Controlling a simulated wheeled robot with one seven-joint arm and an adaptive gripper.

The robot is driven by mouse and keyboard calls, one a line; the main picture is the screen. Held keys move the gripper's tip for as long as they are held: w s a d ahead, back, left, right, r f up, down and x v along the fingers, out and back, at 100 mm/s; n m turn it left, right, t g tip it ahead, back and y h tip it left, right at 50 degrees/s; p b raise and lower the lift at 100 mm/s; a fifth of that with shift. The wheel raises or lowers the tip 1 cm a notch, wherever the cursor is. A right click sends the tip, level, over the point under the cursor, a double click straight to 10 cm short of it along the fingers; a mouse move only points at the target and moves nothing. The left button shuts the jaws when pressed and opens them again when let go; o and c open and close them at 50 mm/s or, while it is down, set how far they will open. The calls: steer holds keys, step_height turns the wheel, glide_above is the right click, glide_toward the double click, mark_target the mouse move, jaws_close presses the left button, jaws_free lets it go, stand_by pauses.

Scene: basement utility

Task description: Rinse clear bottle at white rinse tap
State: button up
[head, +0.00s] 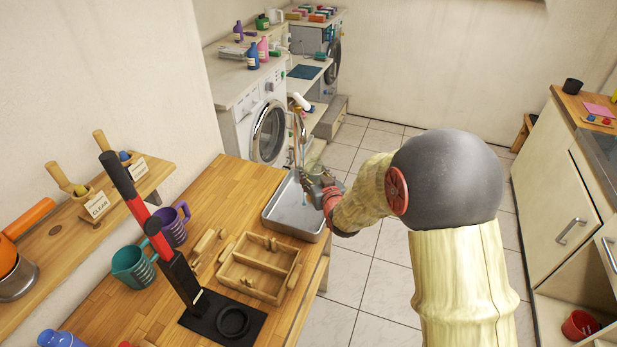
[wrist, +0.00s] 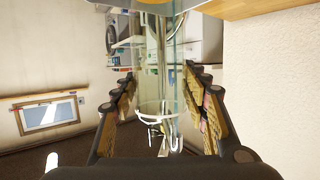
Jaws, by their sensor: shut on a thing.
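My gripper (head: 322,188) is over the right side of the metal basin (head: 271,217) in the head view. In the wrist view its two padded fingers (wrist: 162,95) are closed on the clear bottle (wrist: 158,80), one on each side. The bottle is see-through glass, and its rounded end shows low between the fingers. In the head view the bottle (head: 314,167) is faint and partly hidden by the gripper. A tall tap (head: 298,135) with a white head (head: 301,101) rises at the basin's back, close to the bottle. I cannot tell whether water runs.
The wooden counter (head: 240,185) holds a divided wooden tray (head: 225,272), a teal mug (head: 131,265), a purple mug (head: 175,222) and a black-and-red upright device (head: 160,235). A washing machine (head: 262,125) stands behind. Tiled floor (head: 365,265) is open to the right.

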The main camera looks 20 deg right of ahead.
steer(key=shift+s+b, duration=0.3)
steer(key=shift+s, duration=2.1)
steer(key=shift+r, duration=0.1)
steer(key=p, duration=0.2)
glide_toward(317, 182)
steer(key=w, duration=0.1)
steer(key=w+r, duration=0.1)
steer(key=shift+w+a+r, duration=0.1)
steer(key=shift+w+r, duration=0.2)
steer(key=shift+r, duration=0.05)
steer(key=shift+f, duration=0.1)
